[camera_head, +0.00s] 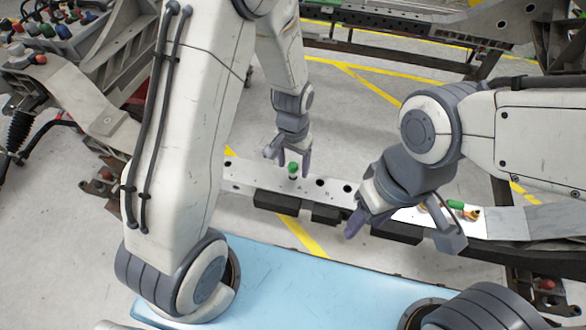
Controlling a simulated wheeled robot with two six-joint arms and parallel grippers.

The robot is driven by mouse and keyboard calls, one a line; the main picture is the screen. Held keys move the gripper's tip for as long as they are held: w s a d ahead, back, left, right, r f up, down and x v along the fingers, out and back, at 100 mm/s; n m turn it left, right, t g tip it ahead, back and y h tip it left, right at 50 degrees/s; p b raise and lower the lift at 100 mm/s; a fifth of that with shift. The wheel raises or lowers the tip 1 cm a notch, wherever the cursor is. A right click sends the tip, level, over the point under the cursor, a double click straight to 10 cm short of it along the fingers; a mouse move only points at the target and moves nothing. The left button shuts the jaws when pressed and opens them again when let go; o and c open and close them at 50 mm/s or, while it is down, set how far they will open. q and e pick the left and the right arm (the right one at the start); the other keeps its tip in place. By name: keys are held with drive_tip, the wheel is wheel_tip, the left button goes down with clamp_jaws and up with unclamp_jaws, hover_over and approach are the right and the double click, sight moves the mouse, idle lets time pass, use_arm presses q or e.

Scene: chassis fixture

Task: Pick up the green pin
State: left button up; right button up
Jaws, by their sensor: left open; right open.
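A green-topped pin (293,168) stands upright on the pale metal bar (240,176). My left gripper (288,160) is open and comes down over the bar, with its fingers on either side of the green pin. I cannot tell whether a finger touches it. My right gripper (402,232) is open above the bar further right, with its fingers pointing down and spread. Its wrist hides part of the bar. Another green piece (456,205) lies at the right part of the bar, with a yellow-orange piece (473,213) beside it.
The bar has several dark holes and black blocks (277,203) along its front. At the upper left is a cluster of colored pins (62,30) on the chassis. A light-blue surface (300,290) lies in front. Grey floor with yellow lines shows behind the bar.

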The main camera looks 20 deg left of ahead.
use_arm(q)
drive_tip(key=shift+f, duration=0.1)
clamp_jaws()
drive_tip(key=shift+r, duration=0.55)
drive_tip(key=r, duration=0.2)
drive_tip(key=d+r, duration=0.1)
drive_tip(key=shift+s+r, duration=0.1)
drive_tip(key=shift+r, duration=0.25)
drive_tip(key=s+d+r, duration=0.3)
drive_tip(key=d+r, duration=0.3)
drive_tip(key=d, duration=0.4)
drive_tip(key=shift+s+r, duration=0.15)
drive_tip(key=shift+s, duration=0.2)
